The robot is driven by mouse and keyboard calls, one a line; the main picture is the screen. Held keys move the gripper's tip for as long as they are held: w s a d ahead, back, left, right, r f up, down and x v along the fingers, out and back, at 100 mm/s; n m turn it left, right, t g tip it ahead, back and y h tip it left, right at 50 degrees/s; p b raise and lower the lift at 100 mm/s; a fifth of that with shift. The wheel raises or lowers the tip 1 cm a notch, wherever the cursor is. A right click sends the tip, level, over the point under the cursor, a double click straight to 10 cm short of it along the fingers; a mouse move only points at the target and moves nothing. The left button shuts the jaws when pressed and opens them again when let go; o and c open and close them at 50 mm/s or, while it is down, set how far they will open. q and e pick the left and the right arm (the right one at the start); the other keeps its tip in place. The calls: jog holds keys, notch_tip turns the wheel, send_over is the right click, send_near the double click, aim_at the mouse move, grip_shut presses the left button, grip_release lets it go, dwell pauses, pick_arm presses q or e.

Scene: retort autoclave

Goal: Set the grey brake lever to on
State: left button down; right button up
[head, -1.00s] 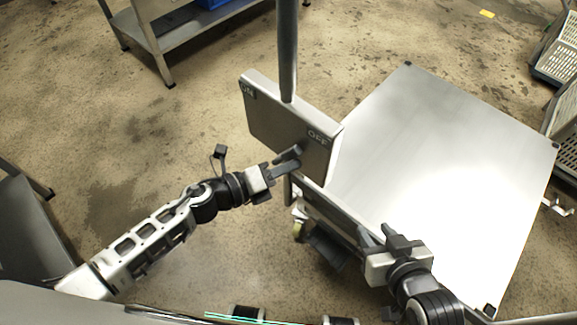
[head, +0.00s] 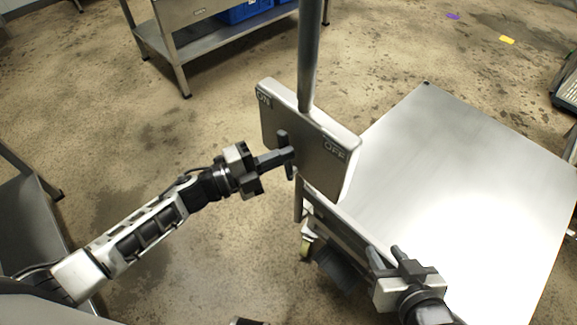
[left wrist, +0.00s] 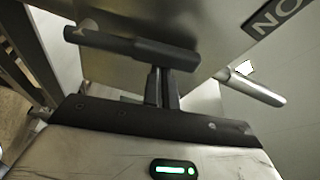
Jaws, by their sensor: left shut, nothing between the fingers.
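The brake plate (head: 312,142) carries an ON label (head: 264,97) at its left end and an OFF label (head: 335,150) at its right end. The grey brake lever (head: 283,142) is a dark bar on the plate's near face, between the two labels. My left gripper (head: 285,158) is shut and empty, its fingertips right at the lever. In the left wrist view the lever (left wrist: 120,45) crosses just beyond the closed fingers (left wrist: 161,88); they appear to touch it. Part of the ON label (left wrist: 275,14) shows there. My right gripper (head: 387,256) looks open and empty near the cart's edge.
A flat metal cart top (head: 440,160) fills the right side. A metal post (head: 309,55) rises behind the plate. A steel table (head: 205,42) with a blue crate (head: 245,10) stands at the back. Floor left of the plate is clear.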

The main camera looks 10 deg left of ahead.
pick_arm(q)
jog(key=shift+w+a+f+n+t+h+b, duration=0.15)
jog(key=shift+w+a+n+t+b, duration=0.35)
jog(key=shift+n, duration=0.55)
jog(key=shift+w+a+f+n+t+h+b, duration=0.1)
jog(key=shift+w+a+f+n+t+b, duration=0.2)
jog(key=shift+a+n+b, duration=0.55)
jog(key=shift+w+a+f+n+t+h+b, duration=0.15)
jog(key=shift+w+a+n+t, duration=0.2)
jog(key=shift+n, duration=0.95)
pick_arm(e)
jog(key=shift+a+f, duration=0.15)
jog(key=shift+f, duration=0.55)
pick_arm(q)
jog(key=shift+w, duration=0.1)
jog(key=shift+r, duration=0.1)
pick_arm(e)
jog(key=shift+r, duration=0.15)
